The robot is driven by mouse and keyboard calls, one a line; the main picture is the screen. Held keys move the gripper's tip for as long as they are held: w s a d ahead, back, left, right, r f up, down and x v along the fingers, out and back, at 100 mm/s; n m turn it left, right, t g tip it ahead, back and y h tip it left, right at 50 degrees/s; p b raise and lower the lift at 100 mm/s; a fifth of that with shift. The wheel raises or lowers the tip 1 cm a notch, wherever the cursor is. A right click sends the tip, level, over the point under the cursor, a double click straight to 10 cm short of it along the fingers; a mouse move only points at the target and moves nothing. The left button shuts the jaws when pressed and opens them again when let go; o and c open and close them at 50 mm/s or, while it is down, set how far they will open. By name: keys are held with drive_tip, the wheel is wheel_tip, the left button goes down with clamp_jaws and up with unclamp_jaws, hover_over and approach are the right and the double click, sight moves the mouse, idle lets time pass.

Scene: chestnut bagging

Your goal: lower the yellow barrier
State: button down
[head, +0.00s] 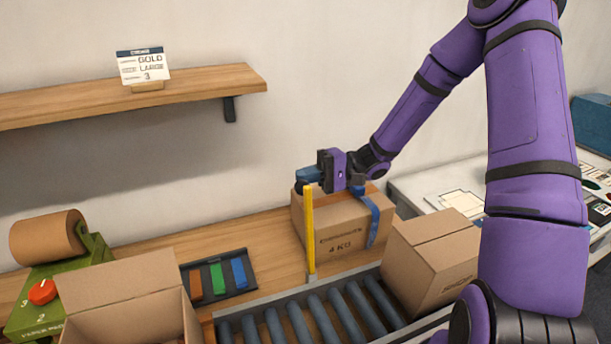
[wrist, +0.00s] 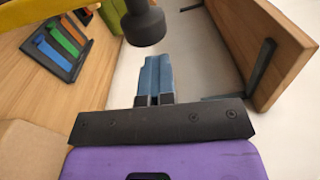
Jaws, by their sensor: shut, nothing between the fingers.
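The yellow barrier (head: 310,235) stands upright at the back edge of the roller conveyor (head: 310,318) in the head view. A yellow strip (wrist: 30,12) at the top left of the wrist view looks like part of it. A dark round knob (wrist: 145,28) shows just beyond my fingertips in the wrist view; a dark bit also shows beside the barrier's top in the head view. My gripper (head: 306,178), with blue fingers (wrist: 155,75), is shut and empty, level with the barrier's top. Whether it touches the barrier or knob I cannot tell.
A taped carton (head: 335,232) stands behind the barrier, below my gripper. Another carton (head: 430,265) is on the right and an open box (head: 130,300) at front left. A tray of coloured bars (head: 245,285) lies between. A shelf (head: 200,88) is on the wall.

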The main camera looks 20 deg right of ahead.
drive_tip(key=c, duration=0.8)
unclamp_jaws()
drive_tip(key=shift+s+a, duration=0.2)
drive_tip(key=shift+a, duration=0.05)
drive_tip(key=shift+o, duration=0.2)
drive_tip(key=w+d, duration=0.3)
drive_tip(key=d, duration=1.1)
drive_tip(key=shift+w+d, duration=0.25)
drive_tip(key=shift+w, duration=0.05)
drive_tip(key=shift+s+a+r, duration=0.1)
drive_tip(key=shift+a, duration=0.1)
drive_tip(key=s+a+r+n+g+h, duration=0.2)
drive_tip(key=s+a+r+h, duration=0.6)
drive_tip(key=s+r+h, duration=0.45)
drive_tip(key=s+d+r+t+h, duration=0.1)
drive_tip(key=s+r+t+h, duration=0.1)
drive_tip(key=s, duration=0.6)
drive_tip(key=s+d+r+t+h, duration=0.1)
drive_tip(key=s+r+t+h, duration=0.2)
drive_tip(key=s, duration=0.6)
wheel_tip(320, 180, up, 2)
drive_tip(key=shift+s+r+t, duration=0.2)
drive_tip(key=shift+s+t, duration=0.05)
drive_tip(key=shift+t, duration=0.95)
